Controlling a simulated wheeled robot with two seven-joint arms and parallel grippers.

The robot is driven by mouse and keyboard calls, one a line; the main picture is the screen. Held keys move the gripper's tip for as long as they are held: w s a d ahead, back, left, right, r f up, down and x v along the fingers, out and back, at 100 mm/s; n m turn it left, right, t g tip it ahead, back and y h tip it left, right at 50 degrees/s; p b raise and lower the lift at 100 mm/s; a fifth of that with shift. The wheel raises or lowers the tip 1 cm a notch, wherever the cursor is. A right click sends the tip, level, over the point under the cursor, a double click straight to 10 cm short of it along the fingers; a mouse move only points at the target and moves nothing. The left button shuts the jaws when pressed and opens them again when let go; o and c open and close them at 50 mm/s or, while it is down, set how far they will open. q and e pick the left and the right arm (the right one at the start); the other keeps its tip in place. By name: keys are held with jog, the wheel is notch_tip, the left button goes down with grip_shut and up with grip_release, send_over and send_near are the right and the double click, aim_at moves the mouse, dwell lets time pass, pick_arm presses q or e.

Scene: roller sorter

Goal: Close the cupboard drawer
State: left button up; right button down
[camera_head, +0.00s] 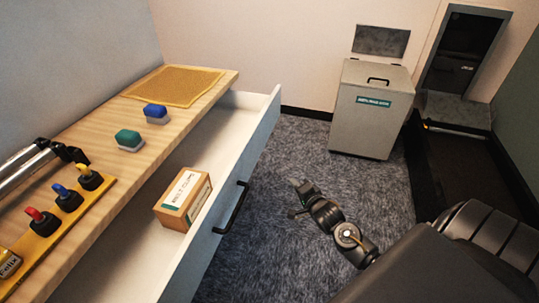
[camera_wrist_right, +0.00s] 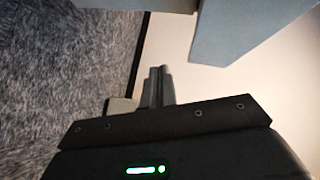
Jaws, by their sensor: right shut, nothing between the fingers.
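The cupboard drawer (camera_head: 235,165) is pulled out from under the wooden top in the head view. Its light front panel carries a black bar handle (camera_head: 232,207). A cardboard box (camera_head: 183,198) with a white and green label stands inside it. My right gripper (camera_head: 297,200) is to the right of the drawer front, over the carpet and apart from the handle. In the right wrist view its fingers (camera_wrist_right: 158,86) are together with nothing between them. Pale blue-grey panels show at the top of that view; I cannot tell which part they are. My left gripper is not in view.
The wooden top (camera_head: 150,175) holds a yellow mat (camera_head: 178,85), a blue block (camera_head: 155,113), a green block (camera_head: 129,140) and a rack (camera_head: 40,245) with coloured-handled items. A grey bin (camera_head: 371,110) stands at the back. Carpet (camera_head: 290,150) right of the drawer is free.

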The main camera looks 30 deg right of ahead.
notch_tip(320, 180, up, 10)
jog(key=w+m+t+b, duration=0.1)
jog(key=m+t, duration=0.2)
send_near(264, 136)
jog(key=w+d, duration=0.2)
jog(key=d, duration=0.1)
jog(key=w+a, duration=0.2)
jog(key=shift+w+a+r+b, duration=0.15)
jog(key=shift+w+r+b, duration=0.15)
jog(key=shift+w+r, duration=0.05)
jog(key=shift+w+a, duration=0.3)
jog(key=shift+w, duration=0.05)
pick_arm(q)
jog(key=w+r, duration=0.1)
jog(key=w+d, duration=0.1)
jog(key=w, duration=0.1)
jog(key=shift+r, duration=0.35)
